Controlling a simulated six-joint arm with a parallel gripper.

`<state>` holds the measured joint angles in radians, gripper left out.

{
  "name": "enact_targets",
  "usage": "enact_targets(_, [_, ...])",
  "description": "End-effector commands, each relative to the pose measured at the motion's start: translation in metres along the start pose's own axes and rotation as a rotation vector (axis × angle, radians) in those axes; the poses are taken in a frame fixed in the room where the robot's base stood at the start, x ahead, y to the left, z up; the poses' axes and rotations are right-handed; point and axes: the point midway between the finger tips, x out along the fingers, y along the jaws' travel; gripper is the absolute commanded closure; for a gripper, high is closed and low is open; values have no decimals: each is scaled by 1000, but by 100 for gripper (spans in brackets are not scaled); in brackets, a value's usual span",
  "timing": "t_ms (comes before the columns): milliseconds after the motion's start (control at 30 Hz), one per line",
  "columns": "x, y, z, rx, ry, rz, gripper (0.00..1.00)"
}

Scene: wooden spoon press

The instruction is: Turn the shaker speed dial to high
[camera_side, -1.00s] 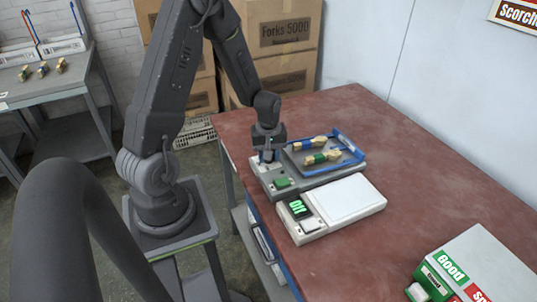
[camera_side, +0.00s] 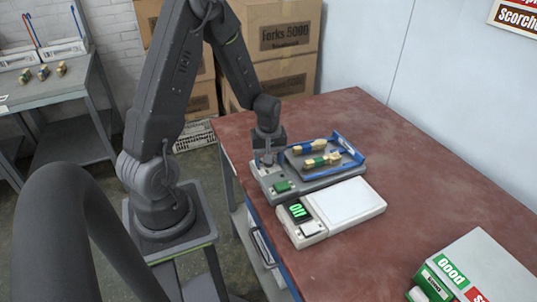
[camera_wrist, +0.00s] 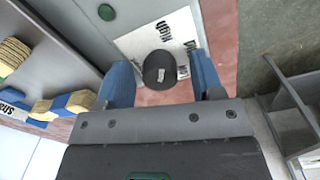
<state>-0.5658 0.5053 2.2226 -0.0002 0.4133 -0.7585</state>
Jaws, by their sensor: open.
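The shaker (camera_side: 262,176) is a grey box at the table's near left edge, with a flat tray (camera_side: 295,163) on top. In the wrist view its black round speed dial (camera_wrist: 160,66) sits on a white label (camera_wrist: 132,42) with upside-down print, hard to read. The dial has a small light mark. My gripper (camera_wrist: 160,72) is open, its two blue fingers on either side of the dial with a gap on each side. In the side view my gripper (camera_side: 267,157) hides the dial.
Blue-and-wood pieces (camera_side: 322,160) lie on the tray by its blue rail (camera_side: 349,148). A green button (camera_side: 282,186) is on the shaker. A white scale (camera_side: 346,202) stands in front. The table's right side (camera_side: 430,170) is clear.

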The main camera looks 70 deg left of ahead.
Motion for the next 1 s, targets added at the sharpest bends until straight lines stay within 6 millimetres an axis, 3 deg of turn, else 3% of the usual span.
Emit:
enact_targets(167, [-14, 1, -1, 0, 3, 3, 39])
enact_targets(500, [-88, 1, -1, 0, 6, 6, 39])
enact_targets(700, [-122, 1, -1, 0, 4, 4, 39])
enact_targets(1000, [-139, 0, 0, 0, 1, 1, 39])
